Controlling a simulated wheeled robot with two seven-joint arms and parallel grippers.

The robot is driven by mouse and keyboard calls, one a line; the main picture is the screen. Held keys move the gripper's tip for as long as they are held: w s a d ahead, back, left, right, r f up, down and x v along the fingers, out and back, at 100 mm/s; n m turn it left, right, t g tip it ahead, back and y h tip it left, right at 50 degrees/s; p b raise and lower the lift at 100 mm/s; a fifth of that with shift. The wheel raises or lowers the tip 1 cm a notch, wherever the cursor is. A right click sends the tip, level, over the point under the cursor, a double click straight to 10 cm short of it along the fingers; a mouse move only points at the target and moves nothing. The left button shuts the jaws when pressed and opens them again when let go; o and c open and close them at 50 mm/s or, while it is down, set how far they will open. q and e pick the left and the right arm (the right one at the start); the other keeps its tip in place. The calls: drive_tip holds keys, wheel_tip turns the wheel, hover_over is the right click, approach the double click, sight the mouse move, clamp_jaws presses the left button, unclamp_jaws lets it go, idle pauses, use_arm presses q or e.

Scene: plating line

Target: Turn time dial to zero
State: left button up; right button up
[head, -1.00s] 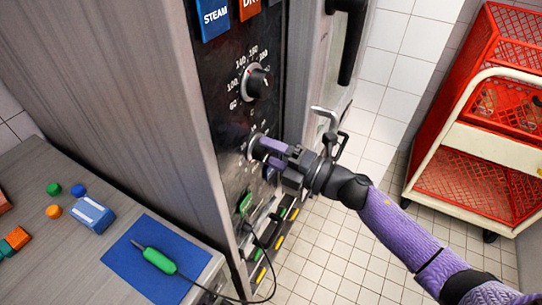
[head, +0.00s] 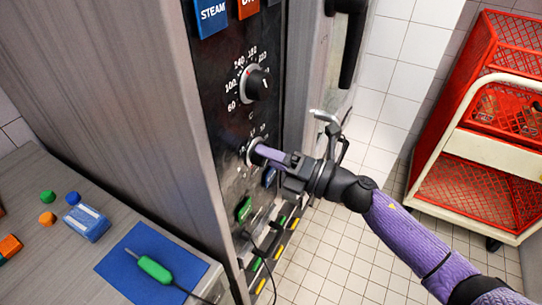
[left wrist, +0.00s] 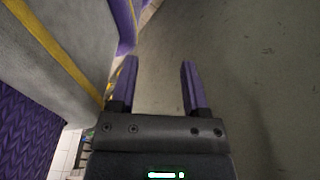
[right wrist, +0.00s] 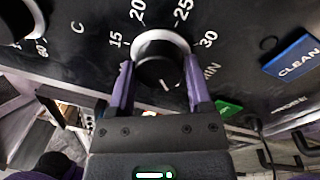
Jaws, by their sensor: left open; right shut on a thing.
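The time dial (head: 252,151) is the lower black knob with a pale ring on the oven's dark panel. In the right wrist view the time dial (right wrist: 160,66) has 15, 20, 25 and 30 printed around it and a short white mark near its lower edge. My right gripper (head: 267,153) is shut on this dial, one finger on each side of the knob in the right wrist view (right wrist: 158,88). The zero mark cannot be made out. My left gripper (left wrist: 160,75) is open and empty in the left wrist view, out of the head view.
The temperature dial (head: 257,83) sits above, below the blue STEAM button (head: 212,13). A blue CLEAN button (right wrist: 292,56) is beside the time dial. A counter at left holds a blue mat (head: 120,262) with a green-handled probe (head: 154,269). A red crate trolley (head: 470,150) stands right.

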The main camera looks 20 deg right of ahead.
use_arm(q)
drive_tip(key=shift+d, duration=0.15)
drive_tip(key=shift+d, duration=0.15)
use_arm(e)
drive_tip(key=o, duration=1.3)
use_arm(q)
drive_tip(key=shift+s+a+f+b, duration=0.1)
drive_tip(key=shift+a+f+b, duration=0.25)
drive_tip(key=shift+f+b, duration=0.25)
use_arm(e)
drive_tip(key=v, duration=1)
use_arm(q)
drive_tip(key=shift+d, duration=0.25)
use_arm(e)
drive_tip(key=shift+f, duration=0.15)
